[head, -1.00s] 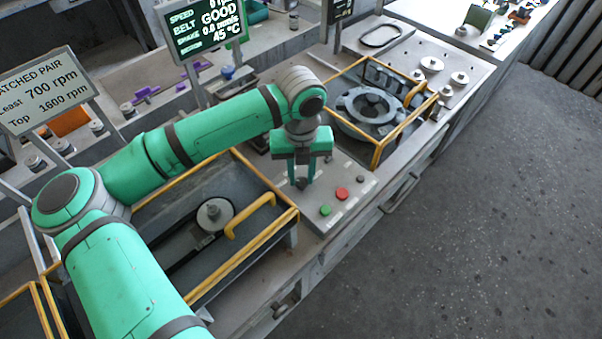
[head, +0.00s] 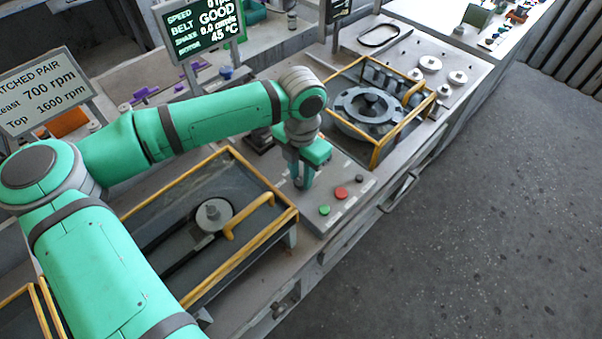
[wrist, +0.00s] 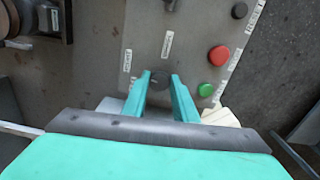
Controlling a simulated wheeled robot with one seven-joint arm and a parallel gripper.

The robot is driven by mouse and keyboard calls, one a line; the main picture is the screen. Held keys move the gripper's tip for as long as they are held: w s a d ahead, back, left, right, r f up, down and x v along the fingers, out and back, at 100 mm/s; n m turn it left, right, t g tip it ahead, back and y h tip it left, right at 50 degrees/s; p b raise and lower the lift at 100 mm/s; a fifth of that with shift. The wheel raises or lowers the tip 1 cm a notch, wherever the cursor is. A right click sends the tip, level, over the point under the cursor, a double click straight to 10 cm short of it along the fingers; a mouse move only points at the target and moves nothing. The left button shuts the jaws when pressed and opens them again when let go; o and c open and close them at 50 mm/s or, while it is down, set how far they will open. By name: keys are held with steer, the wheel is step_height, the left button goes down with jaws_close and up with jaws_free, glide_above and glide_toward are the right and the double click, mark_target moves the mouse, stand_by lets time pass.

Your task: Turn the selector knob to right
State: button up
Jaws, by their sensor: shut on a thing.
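The selector knob (wrist: 160,78) is a small dark round knob on the grey control panel (wrist: 150,35). In the wrist view it sits between the two green fingertips of my gripper (wrist: 160,84). The gripper is shut on it from above. Printed labels lie around the knob on the panel; they are too small to read surely. In the head view my gripper (head: 303,184) points down at the panel, and its fingers hide most of the knob.
A green button (head: 324,210), a red button (head: 341,193) and a small dark button (head: 359,179) sit close by. Yellow-framed guards stand on both sides: the left one (head: 245,250) over a pulley, the right one (head: 378,150) over a housing. A display (head: 200,32) stands behind.

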mark_target(302, 180)
steer(key=shift+m, duration=0.5)
steer(key=o, duration=1)
steer(key=shift+o, duration=0.2)
steer(key=shift+r, duration=0.15)
step_height(302, 180, up, 11)
steer(key=shift+f, duration=0.2)
steer(key=shift+w+a, duration=0.1)
